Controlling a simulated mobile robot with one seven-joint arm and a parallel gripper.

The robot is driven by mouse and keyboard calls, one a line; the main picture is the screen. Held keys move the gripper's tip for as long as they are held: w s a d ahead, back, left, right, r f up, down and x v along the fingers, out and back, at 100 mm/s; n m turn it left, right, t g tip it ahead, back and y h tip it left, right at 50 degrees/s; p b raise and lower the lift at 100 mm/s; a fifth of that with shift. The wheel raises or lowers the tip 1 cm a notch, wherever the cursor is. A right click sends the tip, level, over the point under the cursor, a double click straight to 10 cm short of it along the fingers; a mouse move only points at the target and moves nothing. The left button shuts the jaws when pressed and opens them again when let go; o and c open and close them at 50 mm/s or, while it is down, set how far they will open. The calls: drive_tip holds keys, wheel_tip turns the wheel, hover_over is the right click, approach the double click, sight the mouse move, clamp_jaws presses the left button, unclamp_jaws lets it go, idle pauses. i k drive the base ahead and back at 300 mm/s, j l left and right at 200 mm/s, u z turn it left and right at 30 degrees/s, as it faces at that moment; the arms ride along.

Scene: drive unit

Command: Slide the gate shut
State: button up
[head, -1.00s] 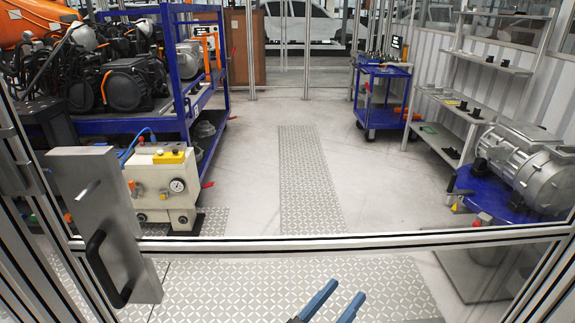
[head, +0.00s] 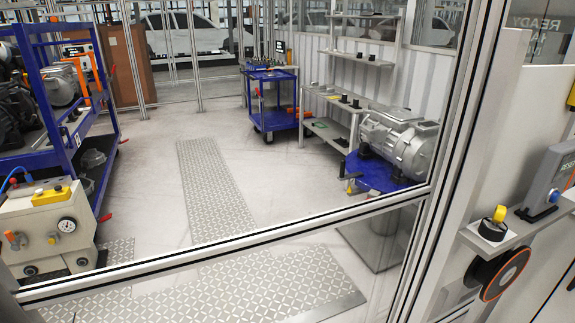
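The gate is seen only in part, as an aluminium-framed see-through panel across my view. Its crossbar (head: 250,238) slants up from lower left to right and meets a tall aluminium upright (head: 455,150) at the right. I cannot tell from this view whether this upright belongs to the gate or to the fixed fence, nor whether a gap is open. The gate's handle and its metal plate are out of view. My gripper is out of view.
Right of the upright, a ledge (head: 530,228) carries a yellow-topped button (head: 495,222) and a grey box (head: 550,180). A black disc with an orange rim (head: 500,270) hangs below. Behind the panel are a blue cart (head: 272,105), a motor (head: 400,140) and open floor.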

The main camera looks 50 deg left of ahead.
sight(18, 304)
drive_tip(key=u, duration=1.4)
drive_tip(key=l, duration=0.1)
